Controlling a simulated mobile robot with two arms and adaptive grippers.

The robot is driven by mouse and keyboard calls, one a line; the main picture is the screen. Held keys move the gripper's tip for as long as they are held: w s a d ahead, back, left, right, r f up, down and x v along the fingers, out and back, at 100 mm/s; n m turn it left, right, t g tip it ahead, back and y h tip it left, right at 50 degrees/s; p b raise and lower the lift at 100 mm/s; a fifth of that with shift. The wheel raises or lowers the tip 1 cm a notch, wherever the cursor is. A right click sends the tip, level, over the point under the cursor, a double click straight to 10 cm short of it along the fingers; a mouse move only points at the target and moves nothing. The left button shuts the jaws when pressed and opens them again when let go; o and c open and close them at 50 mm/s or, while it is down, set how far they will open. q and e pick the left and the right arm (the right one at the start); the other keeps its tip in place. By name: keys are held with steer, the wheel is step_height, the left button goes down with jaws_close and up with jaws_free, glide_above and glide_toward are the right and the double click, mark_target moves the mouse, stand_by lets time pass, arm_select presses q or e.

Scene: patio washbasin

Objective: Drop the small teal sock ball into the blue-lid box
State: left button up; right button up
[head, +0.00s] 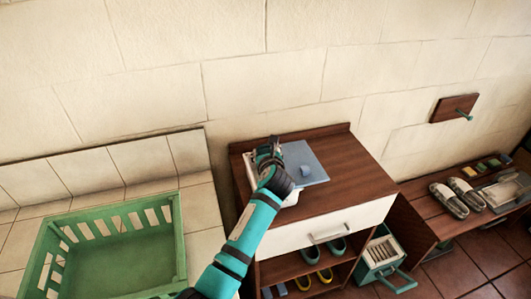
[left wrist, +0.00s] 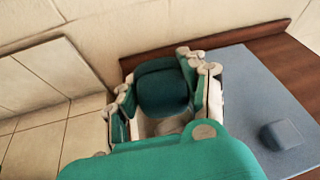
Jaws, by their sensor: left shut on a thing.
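The small teal sock ball (left wrist: 162,88) is dark teal and sits between the fingers of my left gripper (head: 268,151), which is shut on it. In the head view the fingers mostly hide the ball. The gripper is over the white box (head: 290,199) on the dark wooden cabinet; the arm and gripper cover much of the box. The blue lid (head: 313,177), a flat grey-blue plate with a small knob, lies to the right of the gripper. It also shows in the left wrist view (left wrist: 245,85). Whether it rests on the box edge or cabinet, I cannot tell. My right gripper is not in view.
The cabinet top (head: 352,172) is clear right of the lid, with a raised back edge against the tiled wall. A green basket (head: 180,247) stands at the left. A lower bench (head: 437,211) with slippers (head: 449,200) is at the right, below a wall hook (head: 455,108).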

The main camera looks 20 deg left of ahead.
arm_select(q)
steer(key=o, duration=1.1)
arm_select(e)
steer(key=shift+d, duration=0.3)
arm_select(q)
steer(key=shift+o, duration=0.2)
steer(key=shift+s, duration=0.1)
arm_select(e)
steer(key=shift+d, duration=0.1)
arm_select(q)
steer(key=v, duration=1.2)
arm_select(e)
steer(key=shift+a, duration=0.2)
